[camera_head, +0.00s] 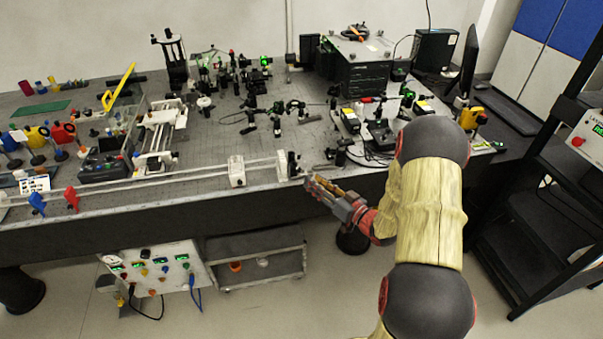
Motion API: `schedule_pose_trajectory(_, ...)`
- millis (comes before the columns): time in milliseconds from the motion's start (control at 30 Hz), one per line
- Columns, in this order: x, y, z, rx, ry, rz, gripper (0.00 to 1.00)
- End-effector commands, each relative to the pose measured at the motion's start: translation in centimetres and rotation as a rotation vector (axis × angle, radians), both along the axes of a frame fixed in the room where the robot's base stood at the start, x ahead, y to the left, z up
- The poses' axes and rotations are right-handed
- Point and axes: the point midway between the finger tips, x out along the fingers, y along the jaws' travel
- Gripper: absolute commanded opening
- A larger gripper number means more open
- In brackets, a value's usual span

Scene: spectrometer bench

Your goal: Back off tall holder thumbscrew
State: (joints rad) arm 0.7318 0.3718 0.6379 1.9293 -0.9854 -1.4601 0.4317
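My gripper (310,183) is at the front edge of the optical bench, pointing left. Its fingertips are small here, and I cannot tell whether they are open or shut, or whether they touch anything. A taller black holder (170,58) stands at the back left of the bench, far from my gripper. I cannot tell which of them is the tall holder of the task. No thumbscrew can be made out at this size.
A white block (236,171) sits on the rail (130,183) along the front edge. Small optics mounts crowd the bench middle. A large black box (354,70) stands at the back. A monitor (467,60) is at the right. A low cart (256,258) stands below.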

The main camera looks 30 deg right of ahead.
Motion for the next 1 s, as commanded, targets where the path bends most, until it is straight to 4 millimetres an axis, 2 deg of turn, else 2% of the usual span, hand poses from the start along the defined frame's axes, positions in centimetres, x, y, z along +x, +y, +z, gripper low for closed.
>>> schedule_pose_trajectory(300,4.7,1.3,-0.2,-0.002,0.001,0.003,0.31)
schedule_pose_trajectory(433,6.0,1.6,-0.1,-0.001,0.001,0.001,0.31)
schedule_pose_trajectory(833,6.7,1.7,0.0,-0.002,0.002,-0.001,0.30)
schedule_pose_trajectory(1000,6.7,1.7,-0.1,-0.001,0.002,0.000,0.20)
